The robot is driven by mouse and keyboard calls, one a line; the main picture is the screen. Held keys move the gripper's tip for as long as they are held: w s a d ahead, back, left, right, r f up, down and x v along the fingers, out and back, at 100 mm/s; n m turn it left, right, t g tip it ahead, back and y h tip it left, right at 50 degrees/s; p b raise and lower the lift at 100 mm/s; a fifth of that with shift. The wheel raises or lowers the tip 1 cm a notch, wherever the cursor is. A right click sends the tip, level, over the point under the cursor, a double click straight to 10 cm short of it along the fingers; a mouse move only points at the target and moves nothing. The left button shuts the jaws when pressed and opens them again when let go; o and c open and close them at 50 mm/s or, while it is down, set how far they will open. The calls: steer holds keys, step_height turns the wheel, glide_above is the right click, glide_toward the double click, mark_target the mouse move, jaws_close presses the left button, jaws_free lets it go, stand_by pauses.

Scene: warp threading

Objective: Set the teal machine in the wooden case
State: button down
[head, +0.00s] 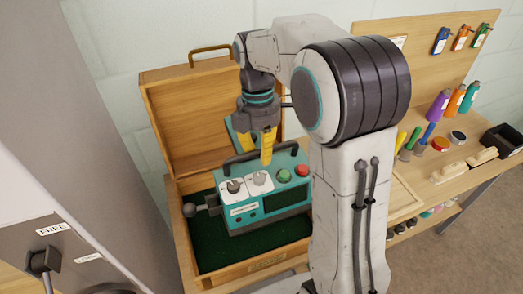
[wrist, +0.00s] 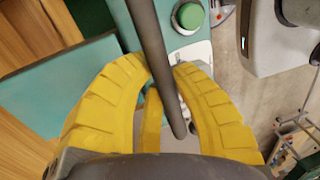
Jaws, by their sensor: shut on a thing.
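The teal machine (head: 268,212) has white dial panels, a green and a red button, a crank on its left and a dark carrying handle. The wooden case (head: 255,268) has its lid raised at the back and a dark green lining. The machine is over the case's interior; I cannot tell whether it touches the bottom. My gripper (head: 266,150) is above the machine, its yellow fingers shut on the handle. In the wrist view, the fingers (wrist: 162,78) flank the dark handle (wrist: 153,45), beside the machine's green button.
A wooden bench (head: 452,190) on the right holds colored bottles, tools with colored handles and a black tray (head: 503,138). A pegboard-like panel (head: 430,60) stands behind it. A grey cabinet (head: 105,150) is close on the left. My arm hides part of the case's right side.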

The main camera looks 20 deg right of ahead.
steer(key=shift+w+f+b, duration=0.1)
steer(key=shift+f+b, duration=1.75)
steer(key=shift+f, duration=0.1)
steer(key=shift+f+b, duration=3.45)
steer(key=shift+f, duration=1.45)
steer(key=shift+d+f+g+p, duration=0.15)
steer(key=shift+g+p, duration=1.15)
steer(key=shift+p, duration=2.4)
